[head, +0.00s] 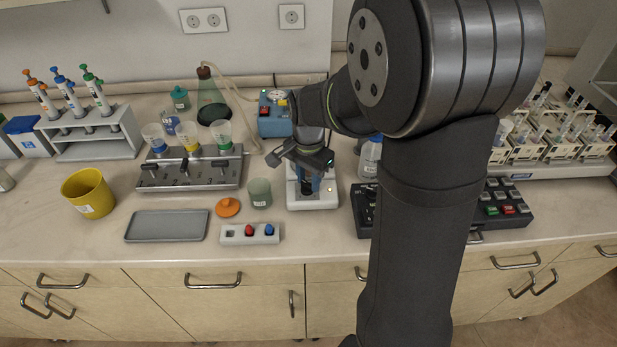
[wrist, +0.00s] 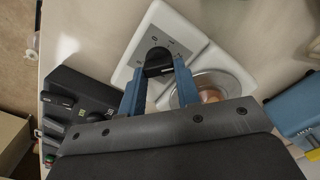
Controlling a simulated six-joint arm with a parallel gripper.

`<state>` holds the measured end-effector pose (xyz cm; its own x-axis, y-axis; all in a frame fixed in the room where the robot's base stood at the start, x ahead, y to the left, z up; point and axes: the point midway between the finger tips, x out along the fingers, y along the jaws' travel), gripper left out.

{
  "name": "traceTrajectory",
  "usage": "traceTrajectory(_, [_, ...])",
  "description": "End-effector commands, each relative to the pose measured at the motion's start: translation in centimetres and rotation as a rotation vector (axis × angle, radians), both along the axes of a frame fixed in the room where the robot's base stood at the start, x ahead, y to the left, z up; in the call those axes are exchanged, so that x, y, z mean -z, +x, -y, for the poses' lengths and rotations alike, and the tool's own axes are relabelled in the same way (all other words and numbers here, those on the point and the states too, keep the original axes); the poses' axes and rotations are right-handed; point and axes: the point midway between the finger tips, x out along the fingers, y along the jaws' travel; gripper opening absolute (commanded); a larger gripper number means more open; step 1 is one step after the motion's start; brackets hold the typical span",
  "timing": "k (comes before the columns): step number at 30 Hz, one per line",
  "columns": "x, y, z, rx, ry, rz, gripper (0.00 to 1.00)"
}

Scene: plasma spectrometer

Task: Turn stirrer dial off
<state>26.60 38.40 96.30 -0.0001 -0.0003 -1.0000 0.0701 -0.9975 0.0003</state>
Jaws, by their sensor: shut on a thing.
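The white stirrer (head: 316,201) stands on the bench at the middle of the head view, under my gripper (head: 308,186). In the wrist view the stirrer's white body (wrist: 139,48) carries a black dial (wrist: 157,58) with grey marks around it. The two blue fingers of my gripper (wrist: 158,70) are shut on the dial, one on each side. Beside the dial is the stirrer's round plate (wrist: 218,80) with a copper-coloured centre, partly hidden by my gripper. A small yellowish light (head: 329,189) shows on the stirrer's front right.
A green beaker (head: 260,194) and an orange lid (head: 228,207) stand close left of the stirrer. A black control box (head: 508,204) is on the right, partly behind my arm. A blue device (head: 273,122) stands behind. A grey tray (head: 166,226) lies front left.

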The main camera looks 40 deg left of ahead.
Motion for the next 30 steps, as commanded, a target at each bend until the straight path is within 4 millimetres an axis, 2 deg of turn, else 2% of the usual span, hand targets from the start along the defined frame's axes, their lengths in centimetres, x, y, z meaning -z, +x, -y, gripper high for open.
traceTrajectory(8, [-0.06, -0.01, -0.13, -0.200, 0.000, 0.000, 0.07])
traceTrajectory(30, [-0.11, -0.22, -0.46, -0.903, 0.001, 0.001, 0.07])
